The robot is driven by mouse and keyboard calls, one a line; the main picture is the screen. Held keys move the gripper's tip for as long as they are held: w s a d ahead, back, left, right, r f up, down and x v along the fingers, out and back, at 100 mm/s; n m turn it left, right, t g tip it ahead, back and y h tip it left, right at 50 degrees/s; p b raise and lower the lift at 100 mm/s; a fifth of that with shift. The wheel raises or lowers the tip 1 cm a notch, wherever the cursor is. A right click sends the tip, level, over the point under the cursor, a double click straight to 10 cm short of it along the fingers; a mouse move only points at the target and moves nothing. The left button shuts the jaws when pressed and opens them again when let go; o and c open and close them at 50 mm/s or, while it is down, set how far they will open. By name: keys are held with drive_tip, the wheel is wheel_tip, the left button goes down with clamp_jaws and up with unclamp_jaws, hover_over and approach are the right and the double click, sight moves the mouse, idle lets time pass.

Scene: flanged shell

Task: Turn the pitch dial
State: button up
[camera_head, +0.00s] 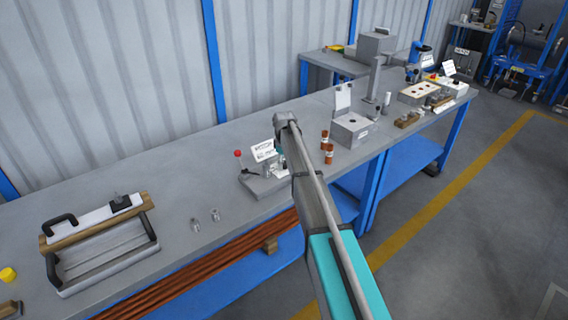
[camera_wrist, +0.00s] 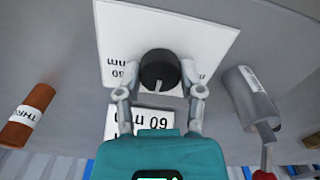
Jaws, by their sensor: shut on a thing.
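The pitch dial (camera_wrist: 160,70) is a round black knob with a pale pointer line, on a white plate (camera_wrist: 125,22) with printed lettering. In the wrist view my gripper (camera_wrist: 159,78) has one finger on each side of the dial and is shut on it. The pointer line runs roughly toward my palm, tilted a little. In the head view my gripper (camera_head: 279,150) is low over the grey device (camera_head: 262,186) on the bench. The dial is hidden there.
An orange-brown labelled cylinder (camera_wrist: 28,115) lies left of the plate in the wrist view, and a grey cylinder (camera_wrist: 245,100) is at the right.

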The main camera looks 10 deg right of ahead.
drive_tip(key=shift+m, duration=0.4)
drive_tip(key=m, duration=1.1)
idle(0.5)
drive_tip(key=o, duration=1.2)
drive_tip(key=shift+c, duration=0.2)
drive_tip(key=shift+n, duration=0.4)
